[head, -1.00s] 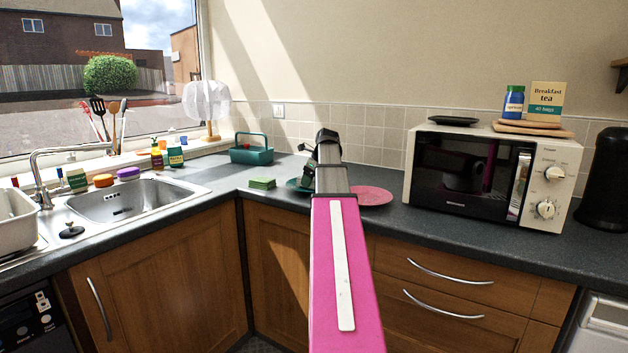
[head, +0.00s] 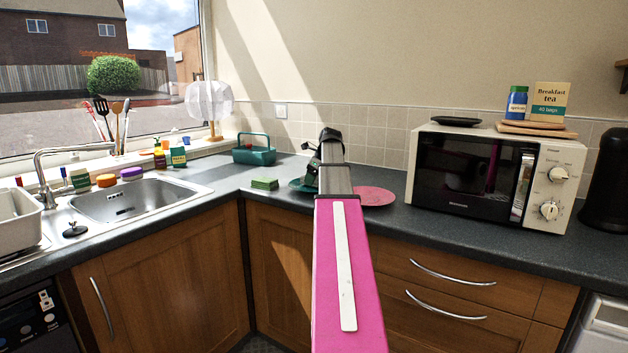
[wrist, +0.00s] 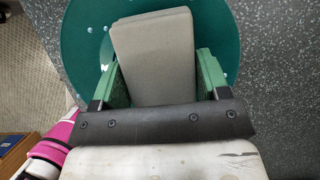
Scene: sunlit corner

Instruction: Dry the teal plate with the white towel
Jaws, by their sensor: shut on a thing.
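The teal plate (wrist: 82,52) lies on the dark counter, and the wrist view shows small pale water drops on its left and right parts. My gripper (wrist: 158,80) is over the plate, its green fingers on either side of a folded, pale grey-looking white towel (wrist: 153,50). It is shut on the towel, which covers the middle of the plate. Whether the towel touches the plate is hard to tell. In the head view only the left part of the teal plate (head: 297,186) shows. My arm hides the rest, and the towel cannot be made out there.
A pink plate (head: 374,196) lies just right of my arm. A green stack (head: 264,183) sits to the left, with a teal caddy (head: 254,154) behind it. A microwave (head: 490,175) stands at right and a sink (head: 135,200) at left.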

